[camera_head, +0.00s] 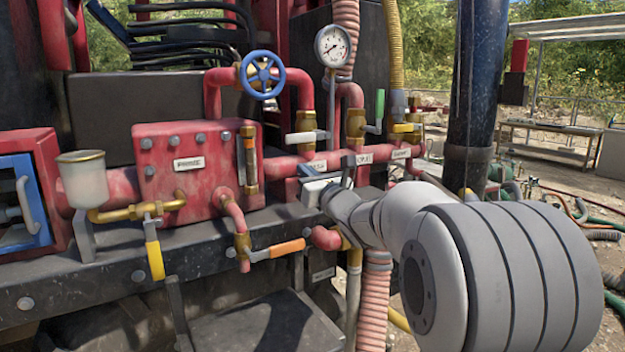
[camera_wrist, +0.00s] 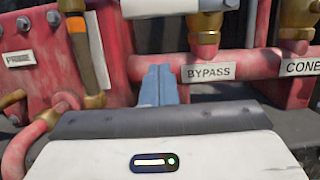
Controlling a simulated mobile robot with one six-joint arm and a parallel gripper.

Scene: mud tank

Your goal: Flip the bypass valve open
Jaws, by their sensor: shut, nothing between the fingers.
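In the wrist view, the white lever (camera_wrist: 172,8) crosses the top edge, and the BYPASS label (camera_wrist: 208,72) is on the pipe below the brass body (camera_wrist: 207,38). My gripper (camera_head: 308,170) is below the lever, in front of the pipe; its fingers (camera_wrist: 158,84) are together and empty. They appear apart from the lever. In the head view, my gripper partly hides the label (camera_head: 316,165).
A cone valve with a green handle (camera_head: 379,106) and a valve with a yellow handle (camera_head: 403,128) stand to the right. The red PRIME box (camera_head: 187,190) and a vertical brass-ended tube (camera_head: 249,160) are left. An orange lever (camera_head: 286,249) sits below; a blue handwheel (camera_head: 262,75) is above.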

